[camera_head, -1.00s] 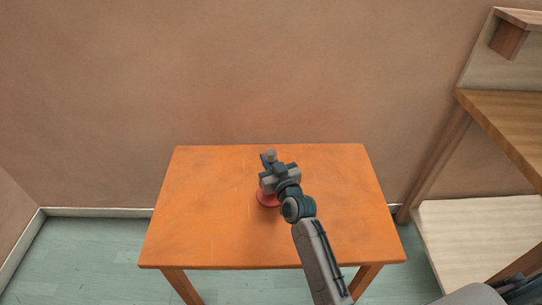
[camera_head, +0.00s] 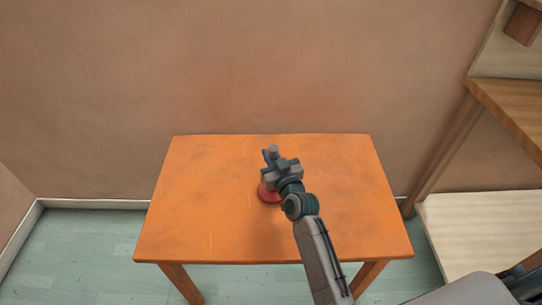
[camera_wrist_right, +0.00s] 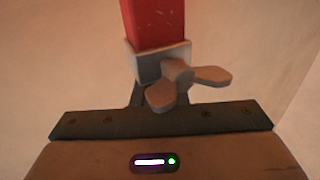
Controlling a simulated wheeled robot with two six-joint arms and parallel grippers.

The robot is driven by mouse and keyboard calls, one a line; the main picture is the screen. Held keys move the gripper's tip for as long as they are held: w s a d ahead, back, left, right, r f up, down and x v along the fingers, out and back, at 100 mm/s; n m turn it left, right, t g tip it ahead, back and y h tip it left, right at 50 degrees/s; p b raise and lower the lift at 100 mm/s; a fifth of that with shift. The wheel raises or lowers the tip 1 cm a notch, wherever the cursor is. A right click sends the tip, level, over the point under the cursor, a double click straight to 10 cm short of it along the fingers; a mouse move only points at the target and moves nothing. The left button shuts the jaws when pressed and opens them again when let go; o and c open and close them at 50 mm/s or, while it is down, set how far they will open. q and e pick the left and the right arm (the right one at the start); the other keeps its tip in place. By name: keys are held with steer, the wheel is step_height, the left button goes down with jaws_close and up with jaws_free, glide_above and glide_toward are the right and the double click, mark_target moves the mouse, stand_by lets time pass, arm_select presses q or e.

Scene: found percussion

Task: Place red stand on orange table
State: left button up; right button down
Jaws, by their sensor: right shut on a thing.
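The red stand shows in the head view as a red round base (camera_head: 267,194) over the middle of the orange table (camera_head: 205,215), partly hidden behind my right gripper (camera_head: 272,160). I cannot tell whether the base touches the tabletop. In the right wrist view a red post (camera_wrist_right: 153,22) rises out of the top edge, with a grey collar and wing-shaped knob (camera_wrist_right: 180,78) below it. My right gripper is shut on the red stand, though its fingertips are hard to make out. My left gripper is not in view.
The tabletop around the stand is bare. A wooden shelf unit (camera_head: 512,108) stands at the right, with a pale lower board (camera_head: 480,225). A plain wall is behind the table.

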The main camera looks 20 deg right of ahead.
steer(key=c, duration=1.4)
jaws_free()
steer(key=shift+c, duration=0.2)
steer(key=shift+s+f, duration=0.1)
steer(key=shift+s, duration=0.5)
arm_select(q)
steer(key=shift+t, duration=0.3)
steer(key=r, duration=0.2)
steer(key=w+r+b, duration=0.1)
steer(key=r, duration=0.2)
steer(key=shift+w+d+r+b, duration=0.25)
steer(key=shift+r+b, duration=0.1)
steer(key=shift+b, duration=0.05)
arm_select(e)
steer(key=s+d, duration=0.1)
steer(key=s, duration=0.9)
steer(key=shift+s+d, duration=0.15)
steer(key=shift+s, duration=0.25)
